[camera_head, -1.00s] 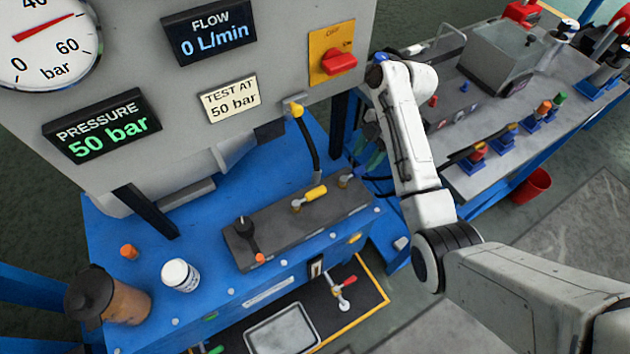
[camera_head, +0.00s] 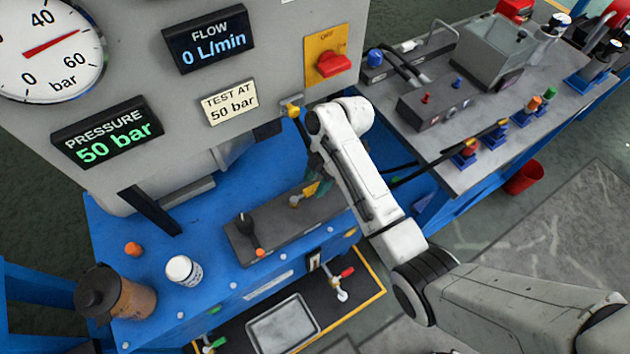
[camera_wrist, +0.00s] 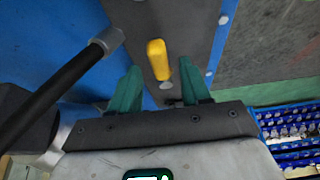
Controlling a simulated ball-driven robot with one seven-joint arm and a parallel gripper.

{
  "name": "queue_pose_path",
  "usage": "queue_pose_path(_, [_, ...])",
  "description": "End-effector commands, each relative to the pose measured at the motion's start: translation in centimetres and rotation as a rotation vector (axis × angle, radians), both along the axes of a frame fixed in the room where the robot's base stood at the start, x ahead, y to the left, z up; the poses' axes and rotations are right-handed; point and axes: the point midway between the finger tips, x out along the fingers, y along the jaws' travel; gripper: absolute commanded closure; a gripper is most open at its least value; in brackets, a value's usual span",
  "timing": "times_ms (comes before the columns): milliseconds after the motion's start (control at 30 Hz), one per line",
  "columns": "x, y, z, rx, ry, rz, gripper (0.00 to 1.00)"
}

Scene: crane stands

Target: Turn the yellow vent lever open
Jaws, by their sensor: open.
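The yellow vent lever (camera_head: 309,188) sits on the dark grey valve block (camera_head: 275,236) on the blue bench. In the head view my arm partly hides it. In the wrist view the yellow lever (camera_wrist: 158,60) lies ahead of and between the two green fingertips, near the centre. My gripper (camera_wrist: 160,88) is open, with one finger on each side and a gap to the lever. In the head view its green fingers (camera_head: 322,184) show just beside the lever.
A black hose with a yellow fitting (camera_head: 293,109) drops from the panel close to my gripper; a hose (camera_wrist: 70,75) also passes left in the wrist view. A white bottle (camera_head: 184,271) and a brown jug (camera_head: 118,295) stand left. The pressure display (camera_head: 107,132) reads 50 bar.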

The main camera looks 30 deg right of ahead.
Motion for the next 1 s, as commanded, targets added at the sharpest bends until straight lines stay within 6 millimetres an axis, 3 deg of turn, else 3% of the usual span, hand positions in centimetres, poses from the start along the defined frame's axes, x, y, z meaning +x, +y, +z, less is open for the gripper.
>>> queue_pose_path(133, [-0.03,0.4,-0.98,0.0,0.001,0.001,0.53])
queue_pose_path(467, [-0.02,0.47,-1.2,0.0,0.0,0.001,0.54])
queue_pose_path(900, [-0.01,0.45,-1.18,0.0,0.0,0.001,0.96])
queue_pose_path(1000, [-0.01,0.45,-1.18,0.0,0.0,0.001,1.0])
